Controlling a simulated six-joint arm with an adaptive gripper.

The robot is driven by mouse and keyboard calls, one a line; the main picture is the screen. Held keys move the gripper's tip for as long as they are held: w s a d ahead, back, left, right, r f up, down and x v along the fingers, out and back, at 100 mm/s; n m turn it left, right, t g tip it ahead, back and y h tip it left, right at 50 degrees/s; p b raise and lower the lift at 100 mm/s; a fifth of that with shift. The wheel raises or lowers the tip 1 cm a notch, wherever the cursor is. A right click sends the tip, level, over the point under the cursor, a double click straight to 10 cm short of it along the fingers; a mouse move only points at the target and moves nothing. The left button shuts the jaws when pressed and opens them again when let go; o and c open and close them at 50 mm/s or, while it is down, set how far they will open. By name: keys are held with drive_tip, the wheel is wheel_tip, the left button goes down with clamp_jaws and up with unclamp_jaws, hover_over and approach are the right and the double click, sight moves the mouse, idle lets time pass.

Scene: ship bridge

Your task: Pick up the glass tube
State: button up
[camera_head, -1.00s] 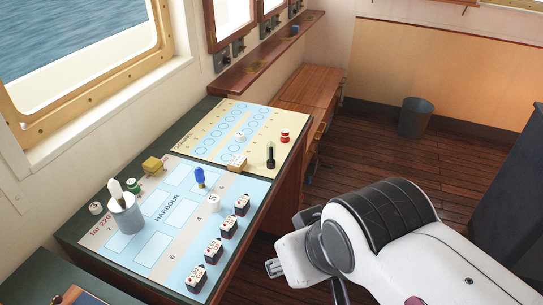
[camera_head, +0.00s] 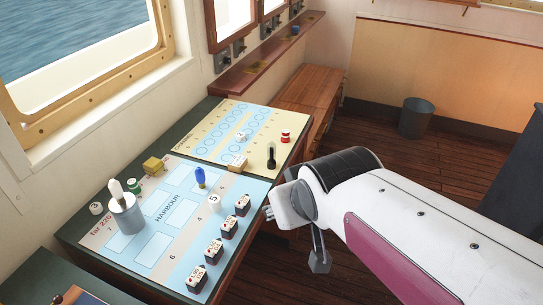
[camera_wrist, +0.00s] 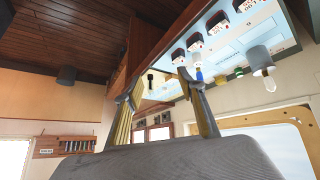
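I cannot make out a glass tube with certainty. A grey cup (camera_head: 127,217) stands at the left of the harbour panel (camera_head: 165,246) with a pale, rounded, upright piece (camera_head: 115,189) in it. The cup (camera_wrist: 258,55) and a pale bulb-like piece (camera_wrist: 269,82) show at the upper right of the wrist view. My gripper (camera_head: 268,212) is just off the panel's right edge, apart from everything on it. In the wrist view its fingers (camera_wrist: 158,86) are spread, with nothing held between them.
A black upright piece (camera_head: 271,156) stands on the cream panel (camera_head: 215,145). A bin (camera_head: 415,117) stands on the floor behind.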

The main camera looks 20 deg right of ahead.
drive_tip(key=w+d+f+t, duration=0.15)
drive_tip(key=w+d, duration=0.25)
drive_tip(key=w, duration=0.5)
drive_tip(key=w+d+f+t, duration=0.1)
drive_tip(key=w+d+t, duration=0.15)
drive_tip(key=w, duration=0.55)
drive_tip(key=n+t+y, duration=0.1)
drive_tip(key=n+t, duration=0.1)
drive_tip(key=t, duration=0.2)
approach(275, 152)
drive_tip(key=w+r, duration=0.2)
drive_tip(key=w, duration=0.2)
wheel_tip(275, 152, down, 2)
drive_tip(key=shift+w+f+t+y, duration=0.1)
drive_tip(key=shift+w+t+y, duration=0.05)
drive_tip(key=shift+t+y, duration=0.3)
drive_tip(key=shift+d+f+m+t+y, duration=0.25)
drive_tip(key=shift+f+m+t, duration=0.1)
drive_tip(key=shift+f, duration=0.2)
drive_tip(key=shift+s+d+f+t, duration=0.15)
drive_tip(key=shift+s+f+t, duration=0.25)
drive_tip(key=shift+f, duration=0.05)
drive_tip(key=shift+w, duration=0.15)
drive_tip(key=shift+w, duration=1.15)
